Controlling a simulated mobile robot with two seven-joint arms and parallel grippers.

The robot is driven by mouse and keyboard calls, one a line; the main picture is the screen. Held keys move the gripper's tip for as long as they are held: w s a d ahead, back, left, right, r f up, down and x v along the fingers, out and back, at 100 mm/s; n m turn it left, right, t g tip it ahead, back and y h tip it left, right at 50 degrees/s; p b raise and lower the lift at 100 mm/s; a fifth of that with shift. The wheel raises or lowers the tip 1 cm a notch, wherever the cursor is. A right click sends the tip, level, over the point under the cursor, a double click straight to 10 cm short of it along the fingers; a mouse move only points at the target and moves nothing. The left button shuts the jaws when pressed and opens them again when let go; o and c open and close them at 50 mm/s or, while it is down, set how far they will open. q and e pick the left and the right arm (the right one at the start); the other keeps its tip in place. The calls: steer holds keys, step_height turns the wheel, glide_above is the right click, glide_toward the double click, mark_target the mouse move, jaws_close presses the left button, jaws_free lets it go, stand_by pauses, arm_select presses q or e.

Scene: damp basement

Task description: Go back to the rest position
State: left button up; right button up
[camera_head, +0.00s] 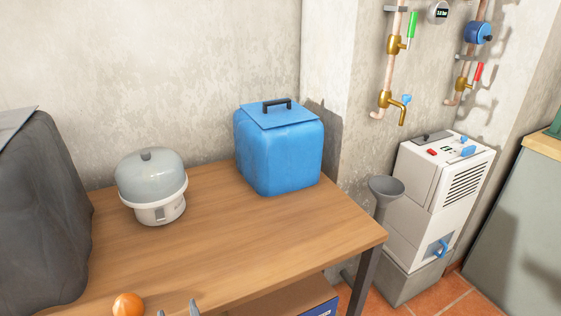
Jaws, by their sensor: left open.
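Only the grey fingertips of my left gripper (178,309) show, at the bottom edge in the head view. They are spread apart with nothing visible between them, in front of the wooden table (240,240). The rest of that gripper and its arm are below the picture. My right gripper is not in view.
An orange rounded thing (128,304) lies left of the fingertips. A white-grey lidded appliance (158,190), a blue lidded box (280,152) and a large dark grey bulky thing (42,215) stand on the table. A white dehumidifier-like unit (432,205) and grey funnel (386,188) stand right. The table's middle is clear.

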arm_select(q)
steer(key=s+d+f+n+g+h, duration=0.65)
steer(key=f+n, duration=0.35)
steer(key=n, duration=0.4)
steer(key=s+a+r+n+t+h, duration=0.1)
steer(key=s+a+r+n+h, duration=0.1)
steer(key=n, duration=1.2)
steer(key=a+r+h+p, duration=0.1)
steer(key=a, duration=0.1)
steer(key=shift+a+r+t, duration=0.25)
steer(key=shift+a+t, duration=0.1)
steer(key=shift+a, duration=0.05)
